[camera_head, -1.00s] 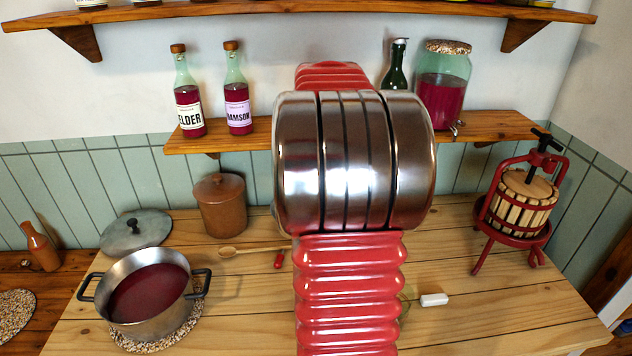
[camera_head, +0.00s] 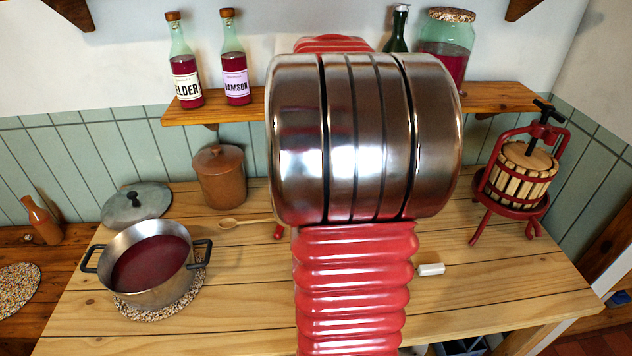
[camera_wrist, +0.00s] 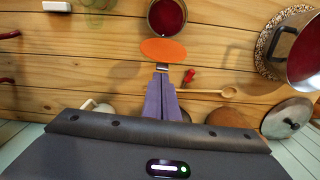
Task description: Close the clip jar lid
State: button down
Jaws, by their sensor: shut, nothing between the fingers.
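The jar (camera_wrist: 166,18) is in the wrist view at top centre, open and holding dark red contents. A flat orange disc (camera_wrist: 168,50), which looks like its lid or seal, is tilted back beside the jar mouth. My gripper (camera_wrist: 162,76) has its purple fingers together and empty. Its tips are just below the disc in the picture, at a small metal piece; I cannot tell whether they touch. In the head view my arm hides the jar, lid and gripper.
A pot of red liquid (camera_head: 150,297) stands at left on a speckled mat. A wooden spoon (camera_wrist: 212,93) and small red object (camera_wrist: 189,76) lie near the fingers. A brown crock (camera_head: 220,178) is behind. A white block (camera_head: 431,269) and fruit press (camera_head: 519,180) are at right.

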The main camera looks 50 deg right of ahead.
jog(key=shift+d, duration=0.1)
jog(key=shift+a+r, duration=0.1)
jog(key=shift+a, duration=0.25)
